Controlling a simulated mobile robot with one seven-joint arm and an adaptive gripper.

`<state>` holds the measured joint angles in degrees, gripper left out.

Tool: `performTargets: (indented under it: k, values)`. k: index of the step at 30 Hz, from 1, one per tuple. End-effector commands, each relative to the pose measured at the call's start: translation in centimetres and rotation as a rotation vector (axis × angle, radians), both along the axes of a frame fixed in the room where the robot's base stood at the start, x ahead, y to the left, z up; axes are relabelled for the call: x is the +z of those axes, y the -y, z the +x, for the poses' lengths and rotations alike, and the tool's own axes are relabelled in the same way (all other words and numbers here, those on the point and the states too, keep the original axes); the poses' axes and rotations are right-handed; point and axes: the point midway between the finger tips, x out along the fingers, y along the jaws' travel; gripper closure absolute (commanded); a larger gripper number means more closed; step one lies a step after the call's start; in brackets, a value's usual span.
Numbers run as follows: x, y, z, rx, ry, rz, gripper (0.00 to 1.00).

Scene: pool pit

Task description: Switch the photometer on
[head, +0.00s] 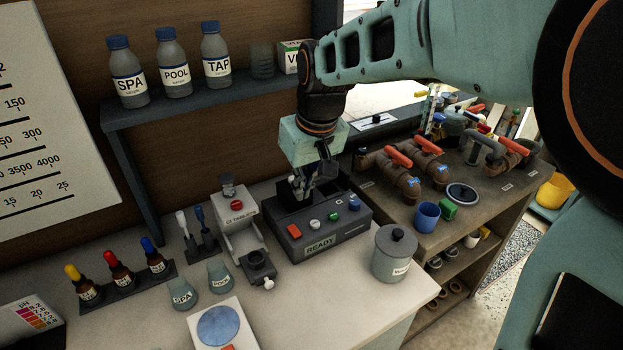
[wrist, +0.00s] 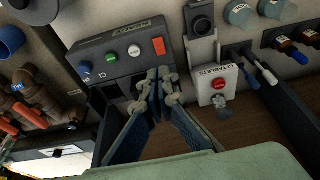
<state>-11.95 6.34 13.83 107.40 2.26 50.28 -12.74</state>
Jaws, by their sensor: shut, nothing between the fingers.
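The photometer (head: 325,240) is a dark grey box on the bench, with a front plate reading READY. It also shows upside down in the wrist view (wrist: 98,52). Its sloped face carries an orange-red rocker switch (head: 294,231), a white button (head: 315,225), a green button (head: 334,217) and a blue knob (head: 353,204). The switch also shows in the wrist view (wrist: 158,46). My gripper (head: 301,192) is shut and empty, pointing down over the photometer's rear part, behind the buttons. In the wrist view its fingertips (wrist: 158,88) meet close to the panel. I cannot tell whether they touch it.
A CL tablets dispenser (head: 240,222) stands close left of the photometer, and a lidded jar (head: 394,254) stands to its right. Two labelled beakers (head: 184,293) and a scale (head: 218,325) are in front. A shelf with bottles (head: 174,75) is behind. Pipes with red-handled valves (head: 398,157) are at right.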

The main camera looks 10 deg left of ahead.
Motion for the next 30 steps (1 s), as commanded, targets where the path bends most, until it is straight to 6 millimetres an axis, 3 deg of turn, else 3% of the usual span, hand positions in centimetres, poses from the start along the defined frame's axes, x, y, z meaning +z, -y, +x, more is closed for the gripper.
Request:
performTargets:
  k: [5,15,21,30]
  values:
    - [-2.2,-0.3,0.4,0.001,-0.006,-0.002,1.00]
    - [-8.9,-1.5,1.9,0.001,-0.006,-0.002,1.00]
    - [-11.9,-1.7,2.1,0.002,-0.005,-0.002,1.00]
    - [-13.4,-1.6,2.2,0.000,0.000,0.000,1.00]
